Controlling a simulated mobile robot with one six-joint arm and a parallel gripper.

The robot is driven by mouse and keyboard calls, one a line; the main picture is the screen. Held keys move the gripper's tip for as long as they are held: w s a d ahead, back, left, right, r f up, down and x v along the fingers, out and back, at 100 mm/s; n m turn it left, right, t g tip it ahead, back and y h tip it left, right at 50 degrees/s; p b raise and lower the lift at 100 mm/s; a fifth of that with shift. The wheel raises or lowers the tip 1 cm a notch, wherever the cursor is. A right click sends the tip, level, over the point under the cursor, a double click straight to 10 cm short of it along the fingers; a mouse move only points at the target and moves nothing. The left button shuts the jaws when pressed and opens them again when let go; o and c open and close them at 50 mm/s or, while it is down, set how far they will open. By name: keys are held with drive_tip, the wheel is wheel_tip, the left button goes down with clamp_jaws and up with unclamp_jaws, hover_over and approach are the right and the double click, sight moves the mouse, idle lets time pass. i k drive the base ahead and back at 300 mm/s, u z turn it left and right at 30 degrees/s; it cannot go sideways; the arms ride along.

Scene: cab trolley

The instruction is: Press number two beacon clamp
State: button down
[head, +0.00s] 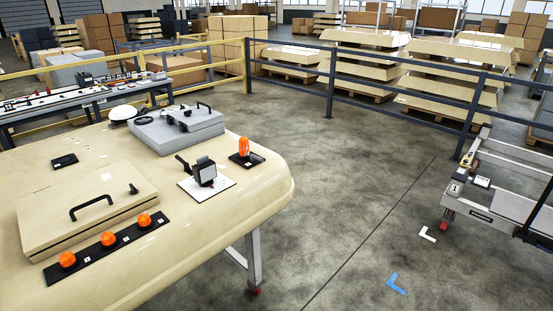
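A long black bar (88,256) lies near the front edge of a cream cab roof panel (215,235). Three low orange domes sit along it: a left one (68,260), a middle one (108,239) and a right one (144,220). A taller orange beacon (244,146) stands upright on a black base (254,158) near the panel's right end. Left of it, a dark bracket-like device (205,174) with a grey face stands on a white plate (222,188). No readable number marks a clamp, so I cannot tell which is number two. My gripper is not in view.
A cream hatch (60,225) with a black handle and a grey lidded box (175,130) sit on the panel. A trolley (500,190) stands at the right. Dark railings (400,92) run behind. Open concrete floor (350,190) lies between panel and trolley.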

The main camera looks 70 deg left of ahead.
sight(252, 157)
drive_tip(key=u, duration=0.1)
drive_tip(key=i, duration=1.25)
drive_tip(key=u, duration=1.1)
drive_tip(key=k, duration=0.25)
drive_tip(key=u, duration=2.65)
